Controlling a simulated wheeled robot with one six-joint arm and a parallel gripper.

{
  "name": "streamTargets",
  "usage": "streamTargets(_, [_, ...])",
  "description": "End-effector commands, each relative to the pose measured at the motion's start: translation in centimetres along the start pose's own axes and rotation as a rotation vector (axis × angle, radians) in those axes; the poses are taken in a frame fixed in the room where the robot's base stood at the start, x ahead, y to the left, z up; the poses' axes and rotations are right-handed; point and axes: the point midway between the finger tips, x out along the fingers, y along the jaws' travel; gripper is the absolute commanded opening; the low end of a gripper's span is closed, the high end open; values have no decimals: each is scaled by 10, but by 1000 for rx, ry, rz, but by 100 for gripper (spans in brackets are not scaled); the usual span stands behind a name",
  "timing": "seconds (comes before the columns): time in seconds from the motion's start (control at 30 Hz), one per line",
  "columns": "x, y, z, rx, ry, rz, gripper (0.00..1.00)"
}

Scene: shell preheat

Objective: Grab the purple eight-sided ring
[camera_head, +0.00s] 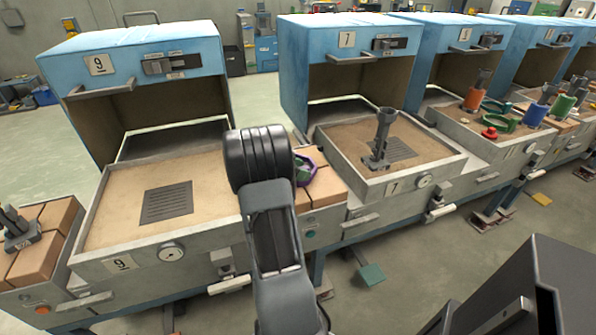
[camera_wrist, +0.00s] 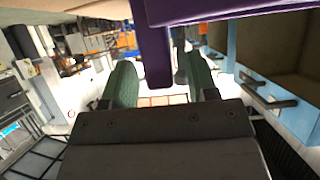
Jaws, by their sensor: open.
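The purple eight-sided ring (camera_head: 308,168) lies on tan blocks between the number 9 and number 7 stations in the head view. My arm hides its left part. In the wrist view the purple ring (camera_wrist: 230,9) fills the top, very close. One purple bar of it reaches down between my two green fingers. My gripper (camera_wrist: 160,84) is open, with a finger on each side of that bar. The left finger stands apart from the bar; I cannot tell whether the right one touches it. The fingertips are hidden in the head view.
Station 9's sandy tray (camera_head: 112,225) with a dark grate is to the left. Station 7's tray (camera_head: 440,160) holds an upright grey fixture (camera_head: 380,140) close to the ring's right. Further right, a tray holds a green ring (camera_head: 497,124) and other coloured pieces.

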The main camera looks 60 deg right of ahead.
Motion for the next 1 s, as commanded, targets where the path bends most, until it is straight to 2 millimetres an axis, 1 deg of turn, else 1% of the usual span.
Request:
streamTargets(0.03, [6, 0, 0, -1, 0, 1, 53])
streamTargets(0.1, [11, 0, 0, -1, 0, 0, 53])
streamTargets(0.3, [11, 0, 0, -1, 0, -1, 53])
streamTargets(0.83, [11, 0, 0, -1, 0, -1, 2])
streamTargets(0.87, [11, 0, 0, -1, 0, -1, 0])
streamTargets(1.0, [11, 0, -1, 1, 0, -2, 0])
